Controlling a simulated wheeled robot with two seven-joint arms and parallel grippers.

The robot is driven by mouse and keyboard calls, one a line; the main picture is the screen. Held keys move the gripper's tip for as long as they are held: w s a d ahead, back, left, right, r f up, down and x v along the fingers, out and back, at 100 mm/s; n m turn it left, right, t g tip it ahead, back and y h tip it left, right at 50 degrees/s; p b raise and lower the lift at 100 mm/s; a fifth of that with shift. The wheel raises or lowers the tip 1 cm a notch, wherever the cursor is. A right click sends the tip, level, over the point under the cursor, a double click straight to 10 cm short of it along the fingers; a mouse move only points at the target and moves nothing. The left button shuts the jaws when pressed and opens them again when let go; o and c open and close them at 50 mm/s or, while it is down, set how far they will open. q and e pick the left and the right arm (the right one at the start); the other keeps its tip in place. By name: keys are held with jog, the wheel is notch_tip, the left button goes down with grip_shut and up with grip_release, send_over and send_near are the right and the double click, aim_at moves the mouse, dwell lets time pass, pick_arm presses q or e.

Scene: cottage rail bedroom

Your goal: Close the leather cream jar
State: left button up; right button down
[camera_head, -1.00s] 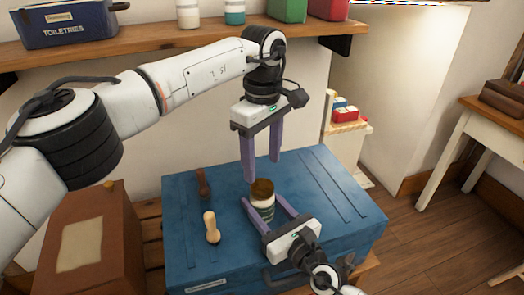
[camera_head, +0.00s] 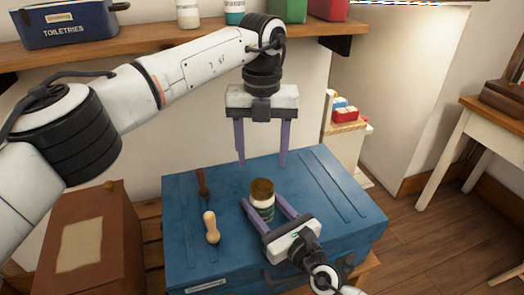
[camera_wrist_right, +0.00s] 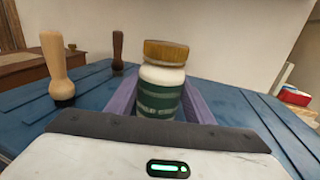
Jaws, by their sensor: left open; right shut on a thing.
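The leather cream jar (camera_head: 263,208) stands upright on the blue trunk. It is white with a green label in the right wrist view (camera_wrist_right: 160,97). A wooden-brown lid (camera_wrist_right: 166,51) sits on its mouth and looks slightly tilted; I cannot tell whether it is screwed down. The lid also shows in the head view (camera_head: 262,188). My right gripper (camera_head: 262,204) is shut on the jar, one finger on each side of its body. My left gripper (camera_head: 262,163) is open and empty, pointing down just above and behind the lid, apart from it.
The blue trunk (camera_head: 330,190) carries a light-handled brush (camera_head: 211,228) and a dark-handled brush (camera_head: 202,183) left of the jar. A brown box (camera_head: 85,245) stands at the left. A wooden shelf (camera_head: 190,45) with containers runs along the back. The trunk's right side is clear.

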aim_at(262, 186)
pick_arm(q)
jog(key=n, duration=0.4)
jog(key=shift+r, duration=0.15)
jog(key=shift+f, duration=4.05)
